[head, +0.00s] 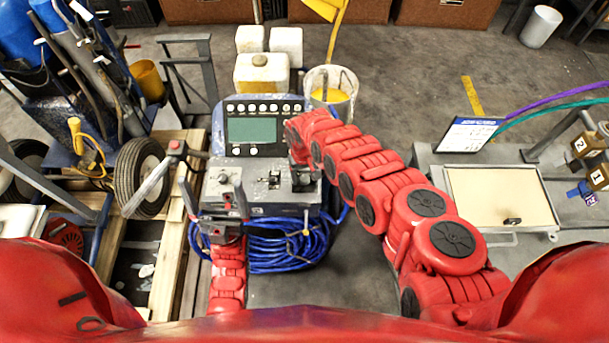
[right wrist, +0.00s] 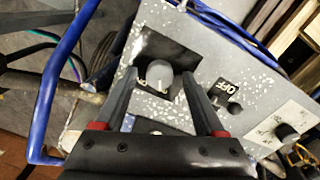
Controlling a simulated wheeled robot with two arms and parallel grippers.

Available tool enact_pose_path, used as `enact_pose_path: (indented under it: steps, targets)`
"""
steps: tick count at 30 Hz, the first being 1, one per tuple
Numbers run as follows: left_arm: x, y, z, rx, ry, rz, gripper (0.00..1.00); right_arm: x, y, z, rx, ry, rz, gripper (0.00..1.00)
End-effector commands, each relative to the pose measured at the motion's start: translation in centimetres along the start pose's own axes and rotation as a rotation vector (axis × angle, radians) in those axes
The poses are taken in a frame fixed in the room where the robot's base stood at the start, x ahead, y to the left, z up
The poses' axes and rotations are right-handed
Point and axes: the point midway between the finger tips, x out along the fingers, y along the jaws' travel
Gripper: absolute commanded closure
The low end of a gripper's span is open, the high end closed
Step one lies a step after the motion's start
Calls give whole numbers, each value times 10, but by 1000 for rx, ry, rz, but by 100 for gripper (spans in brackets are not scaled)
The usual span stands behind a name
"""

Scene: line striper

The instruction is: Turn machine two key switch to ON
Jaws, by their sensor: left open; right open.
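The blue and grey striper's control panel (head: 258,190) is in the middle of the head view. In the right wrist view a grey knob (right wrist: 158,80) stands on a black patch, between the spread fingers of my right gripper (right wrist: 165,68). I cannot tell whether they touch it. An upside-down OFF label (right wrist: 226,87) is right of them, beside a small black switch (right wrist: 235,108). I cannot tell which control is the key switch. In the head view my right wrist partly hides the panel's right side. My left gripper (head: 215,195) is open and empty at the panel's left side.
A screen box (head: 255,128) with a row of knobs stands behind the panel. Coiled blue hose (head: 285,245) hangs below it. A handlebar (head: 155,182) and wheel (head: 140,178) are at left. A cart (head: 500,195) with numbered boxes stands at right.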

Motion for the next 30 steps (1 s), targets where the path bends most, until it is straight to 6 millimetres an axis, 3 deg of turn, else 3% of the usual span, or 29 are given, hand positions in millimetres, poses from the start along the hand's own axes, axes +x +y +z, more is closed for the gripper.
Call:
enact_pose_path:
  steps: [10,22,30]
  targets:
    - [0,0,0,0,0,0,0,2,0,0,0,1,1,28]
    - [0,0,0,0,0,0,0,2,0,0,0,0,1,100]
    - [0,0,0,0,0,0,0,2,0,1,12,-1,1,100]
